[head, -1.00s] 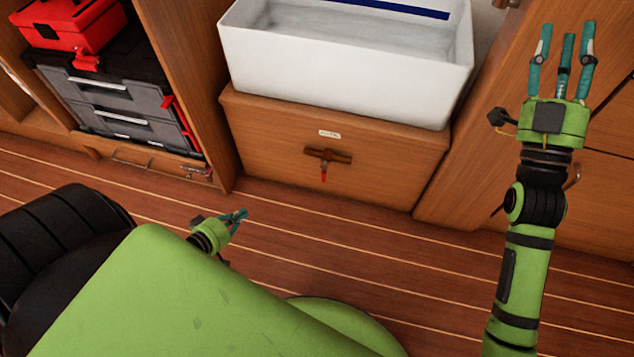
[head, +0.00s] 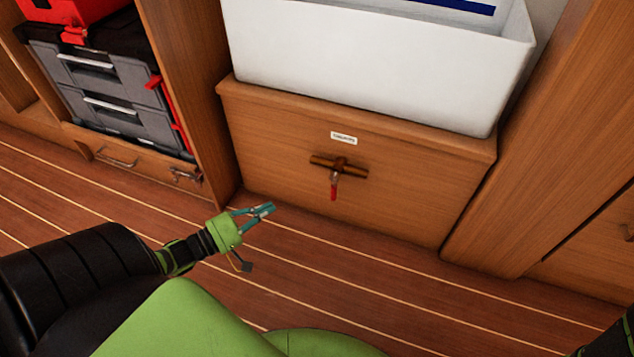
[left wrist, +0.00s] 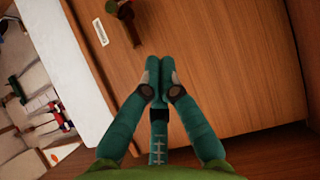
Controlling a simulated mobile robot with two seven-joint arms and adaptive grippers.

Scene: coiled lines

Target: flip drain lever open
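The drain lever (head: 334,188) has a red handle that hangs straight down from a brown pipe fitting (head: 340,167) on the wooden cabinet front. My left gripper (head: 268,209) is left of the lever and a little lower in the head view, apart from it. Its teal fingers come together at the tips with nothing between them. In the left wrist view the fingertips (left wrist: 158,65) meet in front of the wood panel. The fitting (left wrist: 128,22) shows at the top there; I cannot make out the red handle. My right gripper is out of view.
A white label (head: 344,138) is above the fitting. A white basin (head: 370,75) sits on the cabinet (head: 270,135). Grey toolboxes (head: 115,100) stand in a shelf at left. The plank floor (head: 400,285) before the cabinet is clear.

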